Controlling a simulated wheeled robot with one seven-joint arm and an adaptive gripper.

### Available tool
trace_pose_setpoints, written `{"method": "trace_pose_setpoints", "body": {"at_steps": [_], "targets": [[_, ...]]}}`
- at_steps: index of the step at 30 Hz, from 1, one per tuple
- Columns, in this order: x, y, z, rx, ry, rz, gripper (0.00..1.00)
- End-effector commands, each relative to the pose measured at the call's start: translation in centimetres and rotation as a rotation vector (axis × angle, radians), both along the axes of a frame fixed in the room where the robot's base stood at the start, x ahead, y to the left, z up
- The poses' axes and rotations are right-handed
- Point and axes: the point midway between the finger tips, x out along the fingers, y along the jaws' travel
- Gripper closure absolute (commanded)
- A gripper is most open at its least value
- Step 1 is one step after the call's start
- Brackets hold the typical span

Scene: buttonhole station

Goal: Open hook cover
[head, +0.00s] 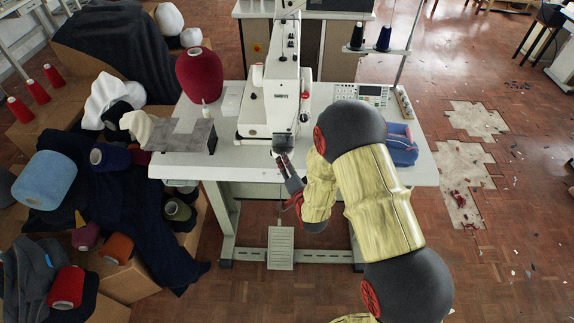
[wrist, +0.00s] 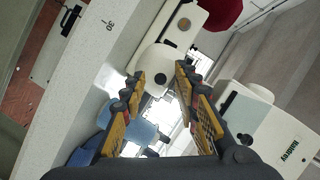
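The white buttonhole machine (head: 285,85) stands on a pale table. The front end of its bed (head: 268,131) faces my gripper (head: 284,163). In the wrist view, my gripper (wrist: 158,76) is open, with yellow patterned fingers spread and nothing held. A white rounded machine part (wrist: 157,60) shows just beyond and between the fingertips; it looks apart from them. I cannot tell for certain whether this part is the hook cover, or whether the cover is open or shut. Bright shiny metal (wrist: 155,110) shows between the fingers.
The pale table (head: 345,172) also bears a red yarn cone (head: 199,74), a grey stand (head: 182,135), a control panel (head: 375,93) and a blue folded cloth (head: 401,152). A pedal (head: 281,247) is below.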

Motion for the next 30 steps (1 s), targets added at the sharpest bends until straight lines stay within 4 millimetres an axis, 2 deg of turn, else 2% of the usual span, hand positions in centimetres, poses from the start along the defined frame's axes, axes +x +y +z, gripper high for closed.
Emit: {"method": "trace_pose_setpoints", "body": {"at_steps": [7,23,30], "targets": [[0.06,0.02,0.00,0.000,0.000,0.000,0.70],[0.04,0.01,-0.02,0.000,0.000,0.000,1.00],[0.02,-0.01,-0.04,0.000,0.001,-0.001,1.00]]}}
